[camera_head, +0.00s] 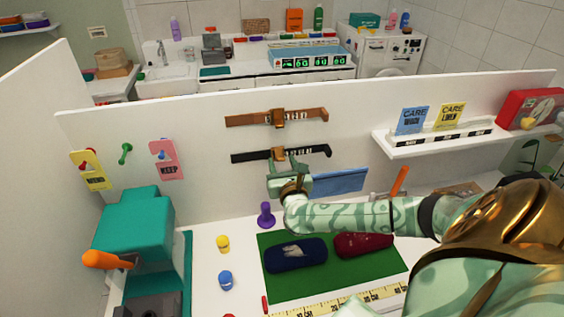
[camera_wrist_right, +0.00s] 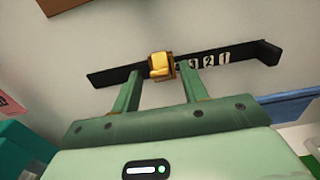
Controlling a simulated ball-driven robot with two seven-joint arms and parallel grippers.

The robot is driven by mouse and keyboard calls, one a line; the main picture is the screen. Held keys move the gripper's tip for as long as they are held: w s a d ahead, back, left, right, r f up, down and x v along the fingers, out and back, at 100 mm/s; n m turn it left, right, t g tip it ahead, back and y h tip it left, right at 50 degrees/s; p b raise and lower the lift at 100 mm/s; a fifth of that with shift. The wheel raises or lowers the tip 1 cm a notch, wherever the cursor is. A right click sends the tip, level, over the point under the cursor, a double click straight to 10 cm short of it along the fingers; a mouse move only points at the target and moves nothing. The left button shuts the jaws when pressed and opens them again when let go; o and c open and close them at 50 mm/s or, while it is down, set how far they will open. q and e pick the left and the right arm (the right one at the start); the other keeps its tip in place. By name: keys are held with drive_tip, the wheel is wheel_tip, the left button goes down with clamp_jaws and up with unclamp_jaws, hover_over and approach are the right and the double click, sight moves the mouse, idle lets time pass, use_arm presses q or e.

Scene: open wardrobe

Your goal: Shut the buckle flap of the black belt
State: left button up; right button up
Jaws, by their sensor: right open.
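The black belt (camera_head: 315,152) is fixed level on the white upright panel, below a brown belt (camera_head: 240,119). Its gold buckle (camera_head: 279,154) sits left of the white digits on the strap. In the right wrist view the black belt (camera_wrist_right: 115,73) runs across the top with the gold buckle (camera_wrist_right: 160,65) near its middle. My right gripper (camera_wrist_right: 157,77) is open, its two green fingers pointing at the belt with the buckle between their tips. Whether the fingers touch the buckle cannot be told. In the head view my right gripper (camera_head: 288,168) is just below the buckle. My left gripper is not in view.
A green mat (camera_head: 285,288) with a dark blue case (camera_head: 296,254) and a dark red case (camera_head: 362,243) lies below. A teal machine (camera_head: 140,222) with an orange handle stands at left. A white shelf (camera_head: 402,150) juts out at right. A blue piece (camera_head: 340,181) hangs beside my right gripper.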

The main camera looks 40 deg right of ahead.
drive_tip(key=shift+w+d, duration=0.25)
drive_tip(key=shift+w, duration=0.2)
clamp_jaws()
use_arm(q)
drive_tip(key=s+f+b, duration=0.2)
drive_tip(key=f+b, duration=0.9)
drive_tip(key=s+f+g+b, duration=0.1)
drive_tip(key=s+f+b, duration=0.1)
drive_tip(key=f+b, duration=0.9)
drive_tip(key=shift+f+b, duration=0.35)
use_arm(e)
drive_tip(key=shift+w+d+f+t+h, duration=0.15)
drive_tip(key=shift+w+f+t+h, duration=0.15)
drive_tip(key=shift+f+t+h, duration=0.6)
drive_tip(key=shift+w+d+f+t+h, duration=0.15)
drive_tip(key=shift+w+f+t+h, duration=0.15)
drive_tip(key=shift+t, duration=1.15)
drive_tip(key=shift+w+d+f+t+h, duration=0.15)
drive_tip(key=shift+w+f+t+h, duration=0.1)
drive_tip(key=shift+f+t+h, duration=0.7)
drive_tip(key=shift+r+y, duration=0.25)
drive_tip(key=shift+r, duration=0.1)
unclamp_jaws()
drive_tip(key=shift+s, duration=0.1)
